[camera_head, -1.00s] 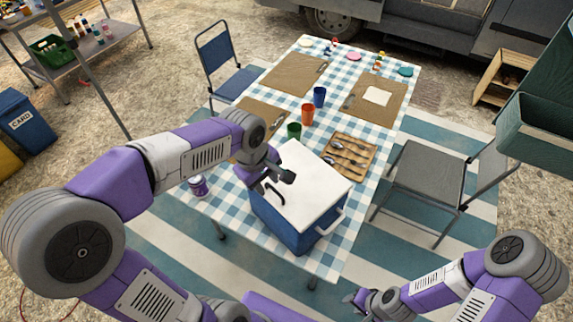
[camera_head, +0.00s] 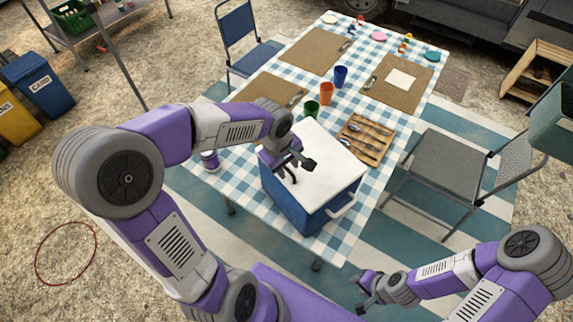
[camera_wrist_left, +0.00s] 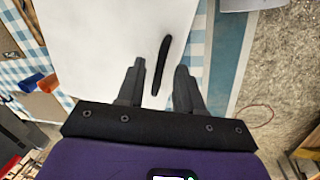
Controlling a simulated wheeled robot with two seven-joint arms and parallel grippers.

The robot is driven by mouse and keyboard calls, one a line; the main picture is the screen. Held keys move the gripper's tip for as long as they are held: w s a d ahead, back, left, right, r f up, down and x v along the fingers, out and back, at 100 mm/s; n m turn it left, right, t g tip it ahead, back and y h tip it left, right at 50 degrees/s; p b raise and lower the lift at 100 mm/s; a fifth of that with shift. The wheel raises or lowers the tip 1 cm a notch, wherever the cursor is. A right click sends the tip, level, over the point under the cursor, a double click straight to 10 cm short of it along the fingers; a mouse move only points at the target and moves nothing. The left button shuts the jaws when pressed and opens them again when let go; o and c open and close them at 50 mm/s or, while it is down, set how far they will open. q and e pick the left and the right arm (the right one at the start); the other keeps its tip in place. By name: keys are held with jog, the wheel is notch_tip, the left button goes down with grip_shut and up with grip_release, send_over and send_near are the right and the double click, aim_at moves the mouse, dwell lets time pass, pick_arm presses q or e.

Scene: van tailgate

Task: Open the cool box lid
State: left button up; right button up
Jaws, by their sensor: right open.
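The cool box (camera_head: 290,207) stands on the checked table, with a blue body and a white lid (camera_head: 325,160) that lies shut. The lid also fills much of the left wrist view (camera_wrist_left: 100,40). My left gripper (camera_head: 297,167) is over the left part of the lid. In the left wrist view its fingers (camera_wrist_left: 160,68) are apart, with a slim black bar (camera_wrist_left: 162,62) showing between them; I cannot tell whether they touch it. A pale side handle (camera_head: 342,206) sticks out at the box's right. My right gripper (camera_head: 364,287) is low, in front of the table and away from the box.
A cutlery tray (camera_head: 366,140) lies just behind the box. Green (camera_head: 312,108), orange (camera_head: 326,94) and blue (camera_head: 340,76) cups stand farther back. A purple-labelled jar (camera_head: 210,161) stands left of the box. A grey chair (camera_head: 440,165) stands to the right.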

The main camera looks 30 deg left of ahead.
pick_arm(q)
grip_shut()
dwell(1.3)
